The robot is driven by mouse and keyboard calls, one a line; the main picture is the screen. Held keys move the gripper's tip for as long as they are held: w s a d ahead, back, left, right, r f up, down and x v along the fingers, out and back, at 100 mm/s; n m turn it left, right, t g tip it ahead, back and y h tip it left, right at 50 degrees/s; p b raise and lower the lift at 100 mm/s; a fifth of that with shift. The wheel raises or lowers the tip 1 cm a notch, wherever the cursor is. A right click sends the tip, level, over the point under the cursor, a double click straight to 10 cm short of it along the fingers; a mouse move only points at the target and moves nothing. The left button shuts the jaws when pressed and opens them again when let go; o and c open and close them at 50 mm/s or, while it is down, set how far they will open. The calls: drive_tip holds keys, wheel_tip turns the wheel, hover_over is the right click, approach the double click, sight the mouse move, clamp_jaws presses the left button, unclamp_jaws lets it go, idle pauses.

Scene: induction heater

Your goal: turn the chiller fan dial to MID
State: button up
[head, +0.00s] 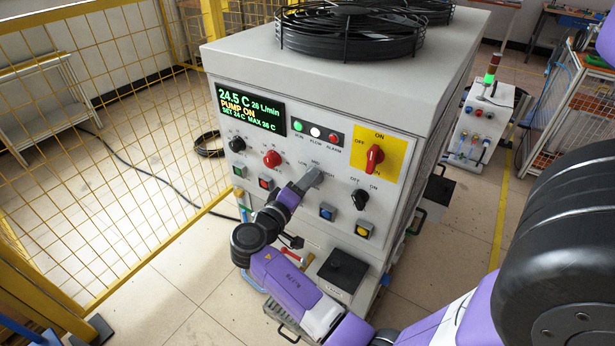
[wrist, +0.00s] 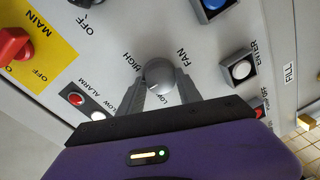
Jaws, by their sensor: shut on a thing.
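The chiller (head: 340,110) is a pale cabinet with a sloped control panel. The grey round fan dial (wrist: 158,72) shows in the wrist view with FAN, HIGH and LOW lettering around it. My gripper (wrist: 160,85) is shut on the fan dial, one grey finger on each side. In the head view my gripper (head: 312,177) covers the dial, and LOW, MID and HIGH lettering shows around it. I cannot tell clearly which mark the dial points to.
A red dial (head: 272,158) and a black dial (head: 237,144) sit left of my gripper. The red main switch (head: 374,157) on its yellow plate and a black switch (head: 360,199) are to the right. A blue button (head: 327,212) is below. A yellow mesh fence (head: 95,130) stands at left.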

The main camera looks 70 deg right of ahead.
drive_tip(key=shift+n+p, duration=0.35)
drive_tip(key=shift+n, duration=0.25)
drive_tip(key=o, duration=1.4)
drive_tip(key=shift+c, duration=0.2)
drive_tip(key=shift+a, duration=0.15)
drive_tip(key=b+v, duration=0.1)
drive_tip(key=v, duration=0.6)
drive_tip(key=shift+a, duration=0.3)
drive_tip(key=shift+w, duration=0.15)
